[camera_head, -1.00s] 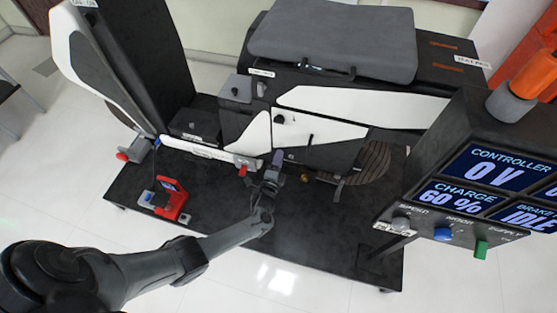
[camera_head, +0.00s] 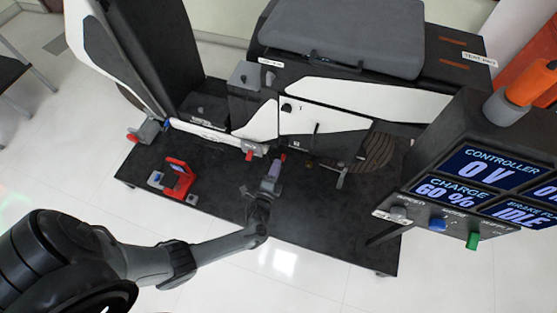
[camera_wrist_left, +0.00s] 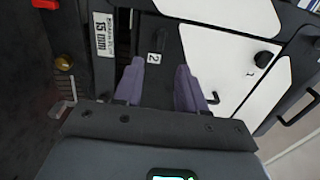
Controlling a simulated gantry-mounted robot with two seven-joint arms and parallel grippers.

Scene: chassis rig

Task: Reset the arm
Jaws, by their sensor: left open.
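My left gripper (camera_head: 272,172) is in front of the chassis rig, above the black platform (camera_head: 225,205). In the left wrist view its two purple-grey fingers (camera_wrist_left: 160,85) are apart with nothing between them. Beyond the fingertips are the rig's dark frame and a white panel (camera_wrist_left: 225,65) with a black knob marked 1. A plate marked 2 lies near the left finger. The white panel (camera_head: 310,121) also shows in the head view. My right gripper is in neither view.
A red device (camera_head: 178,178) stands on the platform's left side. A control box with lit screens (camera_head: 487,167) reading 0 V, 60 % and IDLE stands at the right. A grey cushion (camera_head: 345,35) tops the rig. The platform's front is bare.

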